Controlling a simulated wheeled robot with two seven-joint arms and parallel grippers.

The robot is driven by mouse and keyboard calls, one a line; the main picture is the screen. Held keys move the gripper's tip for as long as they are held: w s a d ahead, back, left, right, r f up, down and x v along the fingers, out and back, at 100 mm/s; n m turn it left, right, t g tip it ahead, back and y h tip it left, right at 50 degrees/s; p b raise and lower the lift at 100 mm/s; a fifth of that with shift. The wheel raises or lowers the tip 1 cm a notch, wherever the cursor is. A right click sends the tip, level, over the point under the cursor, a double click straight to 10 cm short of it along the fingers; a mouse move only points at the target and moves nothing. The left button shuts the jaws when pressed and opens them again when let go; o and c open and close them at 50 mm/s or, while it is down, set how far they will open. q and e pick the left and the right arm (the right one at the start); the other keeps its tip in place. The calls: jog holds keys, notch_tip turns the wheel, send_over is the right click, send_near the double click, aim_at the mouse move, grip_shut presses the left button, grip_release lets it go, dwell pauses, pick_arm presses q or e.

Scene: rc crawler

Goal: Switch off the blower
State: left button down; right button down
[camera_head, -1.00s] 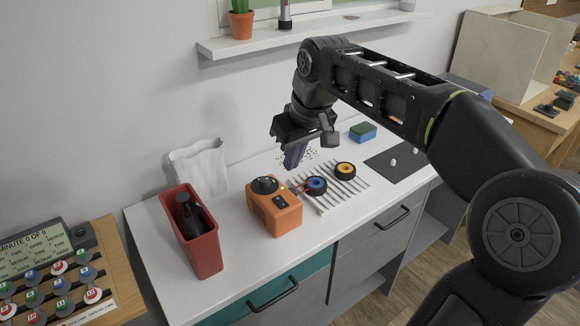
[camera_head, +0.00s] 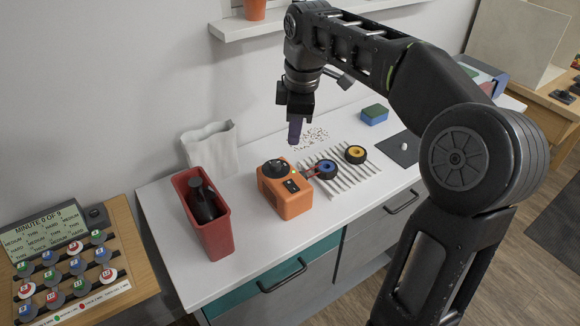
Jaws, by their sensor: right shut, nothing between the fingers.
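The blower (camera_head: 286,199) is an orange box with a black round knob on top and small dark switches on its front-right face. A small green light shows at its right edge. It stands on the white counter, with a red part at its right side reaching to a blue-hubbed wheel (camera_head: 326,169). My right gripper (camera_head: 295,137) points down, shut and empty, above and behind the blower, apart from it. My left gripper is not in view.
A yellow-hubbed wheel (camera_head: 355,154) lies on a ribbed white rack (camera_head: 345,180). A blue-green sponge (camera_head: 374,114) and a dark mat (camera_head: 402,150) are further right. A white bag (camera_head: 211,148) stands behind.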

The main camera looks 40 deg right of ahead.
jog(key=n, duration=0.6)
jog(key=shift+s+d+r+n, duration=0.15)
jog(key=shift+s+r+n, duration=0.1)
jog(key=shift+n, duration=0.15)
jog(key=shift+f, duration=0.1)
send_near(291, 182)
jog(key=f, duration=0.3)
jog(key=w+f, duration=0.1)
jog(key=f, duration=0.2)
jog(key=shift+w+f, duration=0.15)
jog(key=shift+f, duration=0.2)
jog(key=shift+f, duration=0.1)
